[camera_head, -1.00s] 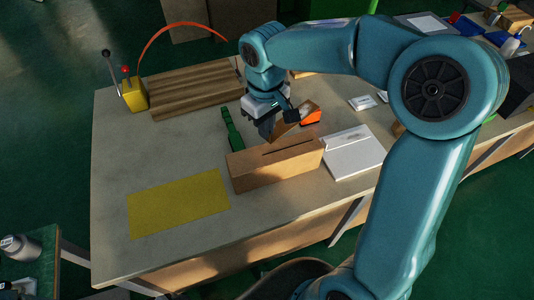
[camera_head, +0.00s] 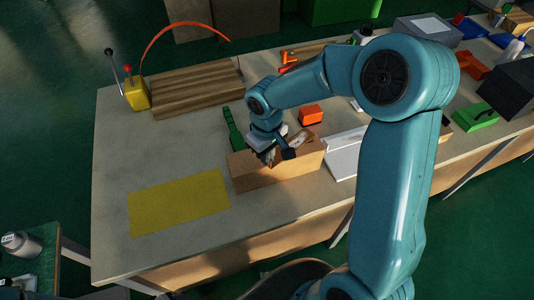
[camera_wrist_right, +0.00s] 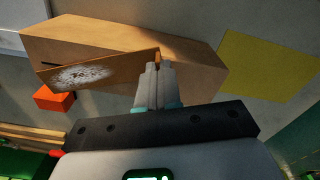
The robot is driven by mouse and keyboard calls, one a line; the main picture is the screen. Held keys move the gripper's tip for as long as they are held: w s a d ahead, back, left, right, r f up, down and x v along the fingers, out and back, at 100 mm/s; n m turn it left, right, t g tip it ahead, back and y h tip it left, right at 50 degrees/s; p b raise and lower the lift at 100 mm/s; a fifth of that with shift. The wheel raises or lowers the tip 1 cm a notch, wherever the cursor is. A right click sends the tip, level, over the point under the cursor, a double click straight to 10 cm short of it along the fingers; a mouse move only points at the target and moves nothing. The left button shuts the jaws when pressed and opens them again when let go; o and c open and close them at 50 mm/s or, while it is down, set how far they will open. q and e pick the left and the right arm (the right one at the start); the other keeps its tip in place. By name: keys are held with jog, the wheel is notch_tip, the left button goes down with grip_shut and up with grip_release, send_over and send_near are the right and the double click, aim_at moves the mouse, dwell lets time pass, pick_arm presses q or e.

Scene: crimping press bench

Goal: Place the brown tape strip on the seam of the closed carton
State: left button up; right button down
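The closed carton (camera_head: 250,176), a long tan box, stands near the front middle of the bench; it also shows in the wrist view (camera_wrist_right: 120,40). My right gripper (camera_head: 267,157) is over the carton's top. In the wrist view its fingers (camera_wrist_right: 156,72) are closed on one end of the brown tape strip (camera_wrist_right: 115,68). The strip has a grey speckled patch and extends left over the carton. Whether it touches the top is unclear. The carton's dark seam is mostly hidden; a short bit shows at the left in the wrist view. My left gripper is out of view.
A yellow mat (camera_head: 180,202) lies left of the carton. A green tool (camera_head: 232,128) and an orange block (camera_head: 311,114) lie behind it. A white tray (camera_head: 345,154) is close at its right. A wooden board (camera_head: 197,88) lies at the back left.

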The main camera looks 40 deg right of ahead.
jog(key=shift+f, duration=0.25)
jog(key=c, duration=1.3)
grip_release()
jog(key=shift+r, duration=0.1)
jog(key=shift+c, duration=0.2)
notch_tip(320, 180, up, 12)
jog(key=shift+r, duration=0.2)
